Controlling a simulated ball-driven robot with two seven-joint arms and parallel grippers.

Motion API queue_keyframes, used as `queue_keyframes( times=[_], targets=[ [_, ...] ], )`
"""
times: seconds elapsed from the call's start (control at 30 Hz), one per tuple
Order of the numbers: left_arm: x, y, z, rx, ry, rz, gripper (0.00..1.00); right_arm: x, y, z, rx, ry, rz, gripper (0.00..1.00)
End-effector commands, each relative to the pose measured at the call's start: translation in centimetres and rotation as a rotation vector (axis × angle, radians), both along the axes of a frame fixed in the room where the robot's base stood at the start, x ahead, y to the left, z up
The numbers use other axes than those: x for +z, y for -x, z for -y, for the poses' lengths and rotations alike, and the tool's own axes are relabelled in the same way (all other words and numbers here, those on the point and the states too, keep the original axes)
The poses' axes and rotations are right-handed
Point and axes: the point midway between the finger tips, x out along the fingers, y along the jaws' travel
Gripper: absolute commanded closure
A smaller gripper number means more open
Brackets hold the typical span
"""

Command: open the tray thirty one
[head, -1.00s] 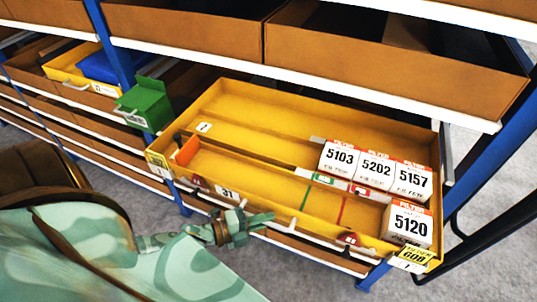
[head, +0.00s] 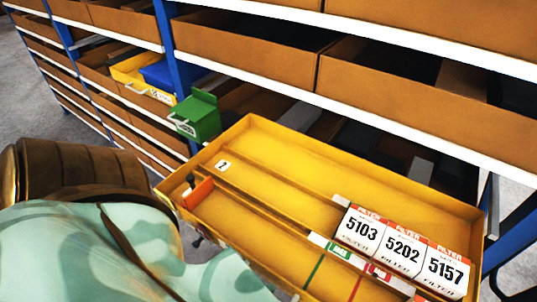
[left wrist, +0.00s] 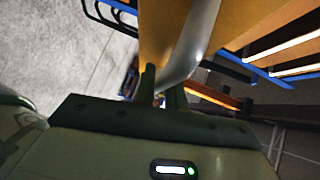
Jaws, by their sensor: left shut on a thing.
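The long yellow tray (head: 300,143) slants across the lower right of the head view, drawn well out of the shelf. Its front face and number label are hidden by my left arm and the frame edge. Inside stand white filter boxes marked 5103 (head: 357,234), 5202 (head: 402,249) and 5157 (head: 444,272), and an orange divider (head: 198,194). In the left wrist view my left gripper (left wrist: 161,88) is shut on a pale curved bar, apparently the tray's handle (left wrist: 196,45). The head view does not show its fingers. My right gripper is not in view.
A green bin (head: 197,116) hangs at the shelf left of the tray. Another yellow tray (head: 142,75) with a blue bin (head: 160,76) sits further left. Brown bins (head: 400,80) fill the shelf above, behind a white lip. A blue upright (head: 172,45) stands between bays.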

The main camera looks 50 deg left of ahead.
Motion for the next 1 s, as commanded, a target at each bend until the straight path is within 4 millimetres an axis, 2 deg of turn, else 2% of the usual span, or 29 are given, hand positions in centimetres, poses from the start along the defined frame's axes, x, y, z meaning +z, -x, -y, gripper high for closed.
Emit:
queue_keyframes(
  times=[0.13, 0.5, 0.53, 0.6, 1.0],
  targets=[
    [-0.15, 0.57, 0.09, -0.001, -0.003, -0.004, 1.00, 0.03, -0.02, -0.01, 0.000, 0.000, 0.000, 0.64],
    [-0.16, 0.62, 0.10, -0.001, -0.003, -0.004, 1.00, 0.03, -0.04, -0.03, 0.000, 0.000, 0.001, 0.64],
    [-0.16, 0.61, 0.10, -0.001, -0.003, -0.004, 0.82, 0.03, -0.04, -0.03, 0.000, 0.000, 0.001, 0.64],
    [-0.14, 0.60, 0.10, -0.001, -0.003, -0.003, 0.66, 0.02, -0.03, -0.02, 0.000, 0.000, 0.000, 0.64],
    [-0.04, 0.52, 0.12, 0.000, -0.001, 0.000, 0.66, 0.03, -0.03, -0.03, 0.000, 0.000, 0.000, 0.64]
  ],
)
